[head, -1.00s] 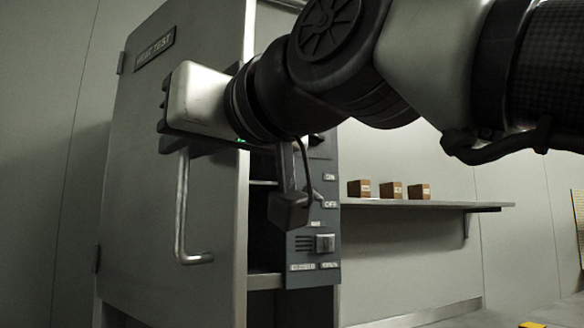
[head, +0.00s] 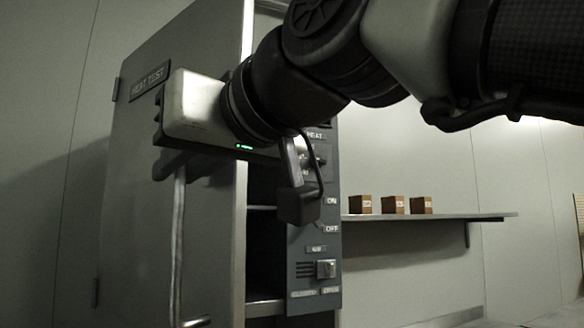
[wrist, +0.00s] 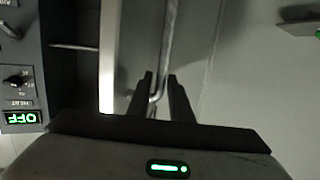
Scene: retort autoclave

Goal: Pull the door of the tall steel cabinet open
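The tall steel cabinet's grey door (head: 135,215), labelled HEAT TEST, stands ajar, with its hinges on the left. A dark gap shows past its right edge. A vertical bar handle (head: 178,265) is on the door's front, and its top is hidden behind my gripper (head: 172,165) in the head view. In the wrist view, my gripper's two dark fingers (wrist: 161,77) are apart, one on each side of the handle (wrist: 169,40), near its bent end. A gap shows between the fingertips, and I cannot tell whether either finger touches the bar.
A control panel (head: 314,245) with ON and OFF labels borders the cabinet opening on the right. A wall shelf (head: 430,216) with three brown boxes is farther right. My arm crosses the upper right.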

